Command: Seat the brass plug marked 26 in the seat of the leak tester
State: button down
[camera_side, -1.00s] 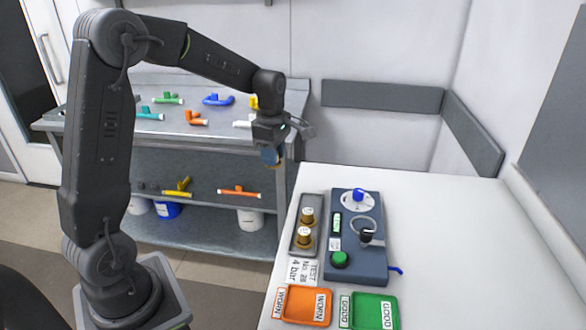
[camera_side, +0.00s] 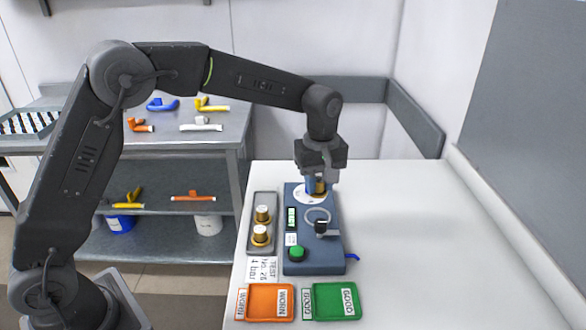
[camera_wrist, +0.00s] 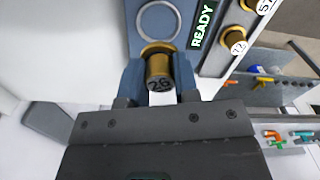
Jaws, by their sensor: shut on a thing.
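My gripper (camera_side: 317,186) points straight down over the white disc (camera_side: 299,196) at the far end of the blue-grey leak tester (camera_side: 299,262). Its two blue fingers are shut on the brass plug marked 26 (camera_wrist: 159,70). In the side view the plug (camera_side: 320,187) shows partly between the fingers, low over the disc. In the wrist view its number faces me, and a wider brass rim lies beyond it. The fingers and plug hide the seat, so I cannot tell whether the plug is in it or just above. The tester's display (camera_wrist: 203,25) reads READY.
Two brass plugs with white tops (camera_side: 262,214) stand in a grey tray (camera_side: 263,197) left of the tester. The tester has a green button (camera_side: 296,253) and a black-knobbed part (camera_side: 321,227). An orange WORN tray (camera_side: 265,302) and green GOOD tray (camera_side: 333,302) lie in front. The right tabletop is clear.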

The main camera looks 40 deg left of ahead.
jog(key=shift+d+f, duration=0.15)
jog(key=shift+d, duration=0.05)
jog(key=shift+f, duration=2.85)
jog(key=shift+f, duration=0.45)
jog(key=c, duration=0.8)
grip_release()
jog(key=o, duration=0.3)
jog(key=shift+r, duration=0.2)
